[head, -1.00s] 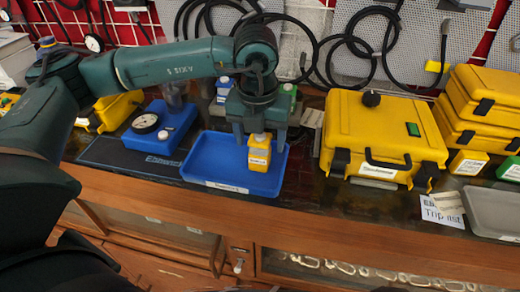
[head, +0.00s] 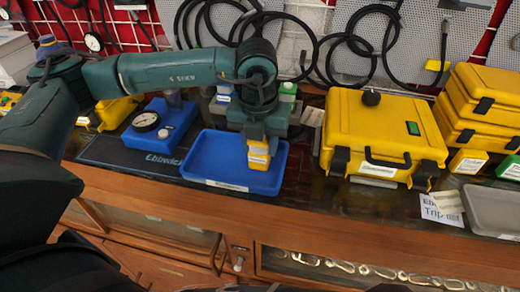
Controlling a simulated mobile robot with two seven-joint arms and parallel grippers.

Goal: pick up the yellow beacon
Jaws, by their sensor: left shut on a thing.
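The yellow beacon (head: 258,156) is a small yellow block with a pale label. It is at the right part of the blue tray (head: 213,160). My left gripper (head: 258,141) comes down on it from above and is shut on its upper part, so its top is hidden. I cannot tell whether the beacon's base touches the tray floor. My right gripper is not in the head view.
A blue gauge box (head: 172,128) stands left of the tray, on a dark mat. A large yellow case (head: 375,130) stands to the right. Bottles with white and green caps (head: 287,93) are behind the gripper. The bench's front edge is clear.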

